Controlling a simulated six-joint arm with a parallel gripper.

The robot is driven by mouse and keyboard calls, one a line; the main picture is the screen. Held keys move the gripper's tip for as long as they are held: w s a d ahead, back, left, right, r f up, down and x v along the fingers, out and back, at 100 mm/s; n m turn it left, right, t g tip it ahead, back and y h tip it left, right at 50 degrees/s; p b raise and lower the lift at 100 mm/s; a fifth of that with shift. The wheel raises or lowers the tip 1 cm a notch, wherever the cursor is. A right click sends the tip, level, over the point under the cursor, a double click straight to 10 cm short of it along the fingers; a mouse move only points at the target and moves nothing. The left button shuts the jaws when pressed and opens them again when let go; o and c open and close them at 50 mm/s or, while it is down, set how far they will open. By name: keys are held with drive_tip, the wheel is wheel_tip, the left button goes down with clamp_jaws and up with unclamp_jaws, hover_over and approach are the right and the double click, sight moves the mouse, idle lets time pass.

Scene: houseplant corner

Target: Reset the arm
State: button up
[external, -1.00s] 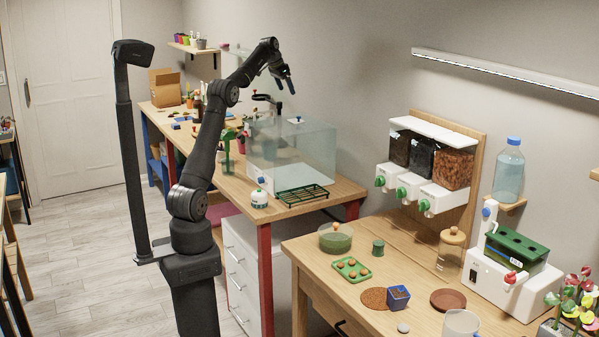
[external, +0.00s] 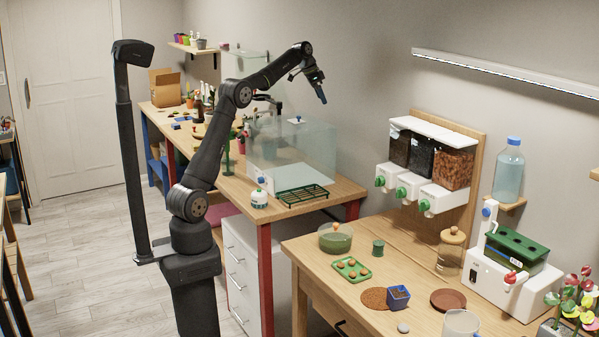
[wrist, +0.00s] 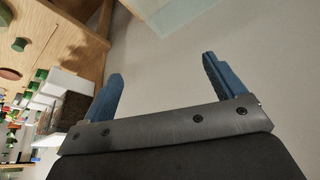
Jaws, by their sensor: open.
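My gripper (external: 319,88) is at the end of my raised arm, in the air above the right end of the clear glass tank (external: 318,150) in the external view. In the wrist view my gripper (wrist: 160,80) shows two blue fingers spread wide apart. Nothing is between them except a view of the plain wall. It is open, empty and apart from everything around it.
The tank stands on the left bench (external: 345,187). A wall dispenser (external: 430,165) with three bins hangs to the right. The air around my gripper is free.

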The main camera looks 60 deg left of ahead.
drive_tip(key=shift+w+d+m, duration=0.25)
drive_tip(key=shift+d+m, duration=0.05)
drive_tip(key=shift+d, duration=0.75)
